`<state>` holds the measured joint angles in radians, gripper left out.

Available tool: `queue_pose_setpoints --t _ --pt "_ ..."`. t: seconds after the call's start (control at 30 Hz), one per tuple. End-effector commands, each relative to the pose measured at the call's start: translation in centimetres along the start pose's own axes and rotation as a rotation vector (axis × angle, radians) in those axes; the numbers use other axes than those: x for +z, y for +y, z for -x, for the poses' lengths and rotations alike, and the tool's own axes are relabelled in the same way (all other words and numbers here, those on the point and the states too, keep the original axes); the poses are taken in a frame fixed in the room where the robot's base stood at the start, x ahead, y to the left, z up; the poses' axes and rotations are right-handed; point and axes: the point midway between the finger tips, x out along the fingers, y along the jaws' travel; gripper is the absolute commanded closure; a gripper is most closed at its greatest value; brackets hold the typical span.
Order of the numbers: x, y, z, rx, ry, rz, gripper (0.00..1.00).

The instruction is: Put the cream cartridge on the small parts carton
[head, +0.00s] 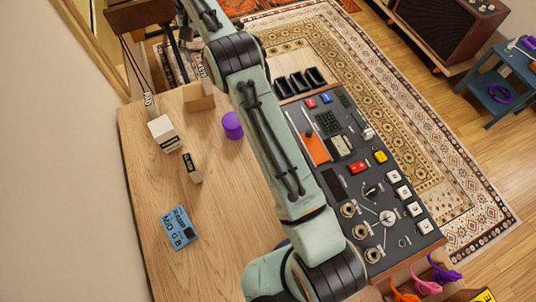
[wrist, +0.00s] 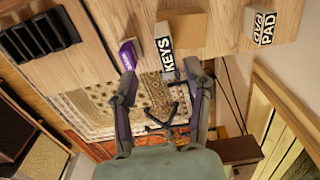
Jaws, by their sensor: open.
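A plain tan box (head: 198,97), which looks like the small parts carton, stands near the table's far edge; it also shows in the wrist view (wrist: 188,28). A pale block marked KEYS (wrist: 165,55) stands against it. Other pale labelled blocks are a cream-white one (head: 164,133), a smaller beige one (head: 190,168) and one marked PAD (wrist: 262,25). I cannot tell for certain which is the cream cartridge. My gripper (wrist: 160,75) is open, fingers apart with the KEYS block in the gap between their tips; contact cannot be told. In the head view it is partly hidden behind my arm.
A purple object (head: 232,125) stands right of the tan box. A blue labelled box (head: 179,228) lies on the near table. A control panel (head: 352,165) with knobs and switches and black trays (head: 300,80) fill the right. The table's near middle is clear.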

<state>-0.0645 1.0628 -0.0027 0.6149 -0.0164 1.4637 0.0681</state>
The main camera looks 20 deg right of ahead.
Motion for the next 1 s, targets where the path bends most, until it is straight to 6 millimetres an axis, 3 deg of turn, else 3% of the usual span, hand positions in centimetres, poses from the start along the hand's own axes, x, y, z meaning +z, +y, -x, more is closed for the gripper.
queue_pose_setpoints --t 0.03,0.1,0.2,0.37,0.5,0.6,0.7,0.83,1.0 --pt "1.3 0.3 2.5 0.000 0.004 0.005 0.51" --pt "3.9 0.7 5.6 -0.002 0.005 0.016 0.51" --pt "9.0 1.2 9.2 -0.007 0.005 0.030 0.51" --pt "19.2 1.9 12.2 -0.020 0.003 0.051 0.51" --pt "28.8 1.9 11.5 -0.038 0.001 0.070 0.51" --pt "34.4 1.8 9.8 -0.050 0.001 0.080 0.51" --pt "38.3 1.6 7.9 -0.059 -0.002 0.088 0.51" --pt "40.8 1.4 6.5 -0.066 -0.003 0.093 0.51" --pt "41.3 1.4 6.1 -0.067 -0.006 0.095 0.51"
